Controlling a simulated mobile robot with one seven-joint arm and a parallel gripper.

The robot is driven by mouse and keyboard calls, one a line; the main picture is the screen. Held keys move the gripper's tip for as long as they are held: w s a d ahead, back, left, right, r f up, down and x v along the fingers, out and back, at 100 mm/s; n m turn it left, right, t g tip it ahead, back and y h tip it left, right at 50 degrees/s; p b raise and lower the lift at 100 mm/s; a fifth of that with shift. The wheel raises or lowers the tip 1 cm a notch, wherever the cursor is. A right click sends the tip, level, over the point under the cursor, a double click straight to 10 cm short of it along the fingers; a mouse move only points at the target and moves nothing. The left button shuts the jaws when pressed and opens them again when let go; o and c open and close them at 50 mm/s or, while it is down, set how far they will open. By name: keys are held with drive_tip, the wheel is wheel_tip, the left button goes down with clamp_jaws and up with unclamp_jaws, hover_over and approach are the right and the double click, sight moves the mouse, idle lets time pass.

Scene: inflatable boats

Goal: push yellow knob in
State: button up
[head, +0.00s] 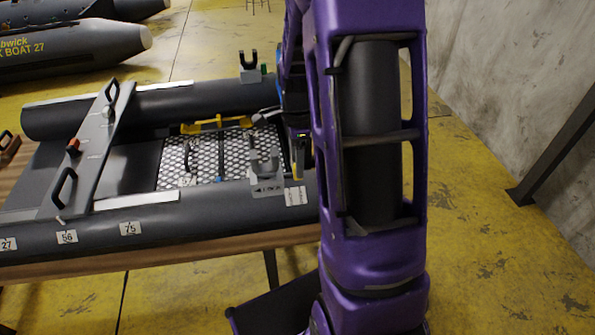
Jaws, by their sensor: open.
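A grey inflatable boat (130,228) lies on a wooden-topped stand at the left. No part can be clearly made out as a yellow knob. A small yellow piece (298,165) shows upright by the boat's right end, beside my arm; I cannot tell whether it is the knob. My gripper (283,118) is mostly hidden behind my purple arm, over the boat's right end. It is open, and I see nothing held in it. Whether it touches the boat is hidden.
A cross board (88,150) on the boat carries black handles and an orange-red knob (73,146). A yellow bar (215,124) lies by the patterned floor panel. Other boats (70,50) lie behind.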

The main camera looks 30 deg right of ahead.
drive_tip(key=shift+f, duration=1.55)
clamp_jaws()
